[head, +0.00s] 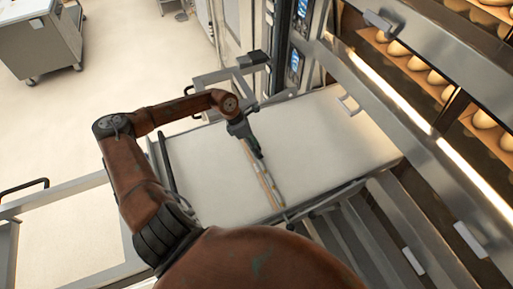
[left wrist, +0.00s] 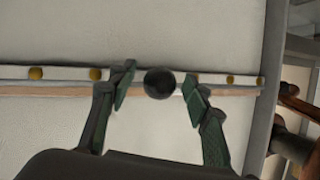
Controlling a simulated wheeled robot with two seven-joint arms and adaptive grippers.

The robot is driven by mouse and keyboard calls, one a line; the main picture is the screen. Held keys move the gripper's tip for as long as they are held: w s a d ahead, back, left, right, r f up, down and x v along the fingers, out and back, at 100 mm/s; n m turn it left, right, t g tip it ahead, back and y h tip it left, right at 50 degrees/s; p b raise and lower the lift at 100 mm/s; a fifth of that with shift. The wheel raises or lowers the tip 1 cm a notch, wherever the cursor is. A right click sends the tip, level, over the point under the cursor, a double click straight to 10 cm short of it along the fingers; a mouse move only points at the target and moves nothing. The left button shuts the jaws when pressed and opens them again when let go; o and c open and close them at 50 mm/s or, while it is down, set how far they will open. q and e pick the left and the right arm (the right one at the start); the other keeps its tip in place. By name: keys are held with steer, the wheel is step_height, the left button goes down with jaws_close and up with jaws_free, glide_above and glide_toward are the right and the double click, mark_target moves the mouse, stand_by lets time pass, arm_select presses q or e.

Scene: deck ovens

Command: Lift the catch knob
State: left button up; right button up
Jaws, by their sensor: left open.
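The catch knob (left wrist: 159,84) is a dark round ball in the left wrist view. It sits at a pale bar (left wrist: 60,74) with brass-coloured dots and a wooden strip along it. My left gripper (left wrist: 156,88) is open, with one green-padded finger on each side of the knob and a gap to each. In the head view my left gripper (head: 257,151) is over the bar (head: 266,184), which lies across the pale loader surface (head: 210,175). The knob is not distinguishable there, behind the gripper. My right gripper is not in view.
Deck ovens with loaves (head: 430,75) stand at the right, with a metal rail (head: 400,110) along their front. A metal frame (head: 225,75) and control panels stand beyond the loader. A grey cart (head: 42,40) is far left on open floor.

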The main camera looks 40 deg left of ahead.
arm_select(q)
steer(key=v, duration=1.1)
steer(key=shift+a+r, duration=0.15)
steer(key=shift+r, duration=0.05)
